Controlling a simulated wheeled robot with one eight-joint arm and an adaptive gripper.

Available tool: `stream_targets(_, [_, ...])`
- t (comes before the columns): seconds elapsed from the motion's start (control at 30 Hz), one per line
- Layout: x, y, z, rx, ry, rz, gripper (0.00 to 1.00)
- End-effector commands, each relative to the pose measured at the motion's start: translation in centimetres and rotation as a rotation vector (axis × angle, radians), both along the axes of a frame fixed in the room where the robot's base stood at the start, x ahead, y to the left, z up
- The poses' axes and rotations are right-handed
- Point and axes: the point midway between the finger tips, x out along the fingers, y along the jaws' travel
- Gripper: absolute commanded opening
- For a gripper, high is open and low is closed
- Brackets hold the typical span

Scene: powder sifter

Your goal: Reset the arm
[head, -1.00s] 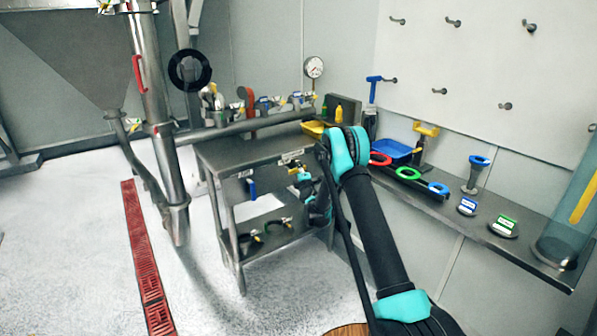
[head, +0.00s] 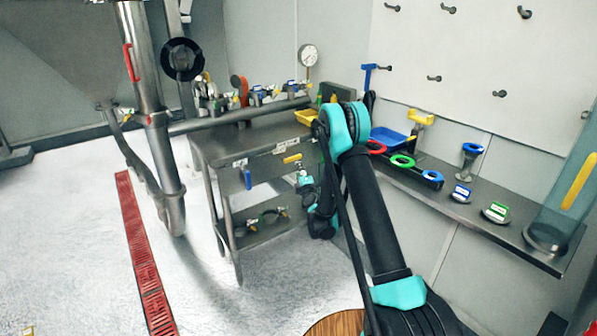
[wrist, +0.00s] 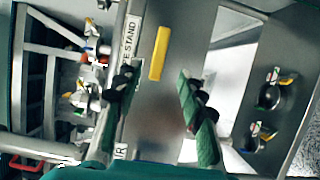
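My arm (head: 372,220) is bent, with its black and teal elbow raised in front of the shelf and its far end low beside the steel stand (head: 225,148). My gripper is partly hidden behind the arm in the head view. In the wrist view my gripper (wrist: 153,88) is open, its two green-and-black fingers apart with nothing held between them. The stand's labelled edge and a yellow bar (wrist: 159,53) show beyond the fingers. The yellow bar also shows at the stand's front edge in the head view (head: 292,158).
A wall shelf (head: 475,213) at right holds a blue tray (head: 388,137), coloured rings and a clear cylinder (head: 566,200). A steel pipe (head: 150,110) stands at left. A red floor grate (head: 143,260) crosses the open floor. A blue handle (head: 248,179) hangs from the stand.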

Motion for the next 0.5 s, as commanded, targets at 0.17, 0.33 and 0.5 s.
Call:
stream_targets(0.17, [0.0,0.0,0.1,0.002,0.001,0.001,0.40])
stream_targets(0.33, [-0.7,-0.2,1.7,0.051,0.045,0.024,0.40])
stream_targets(0.5, [-2.9,-0.8,4.9,0.175,0.170,0.067,0.40])
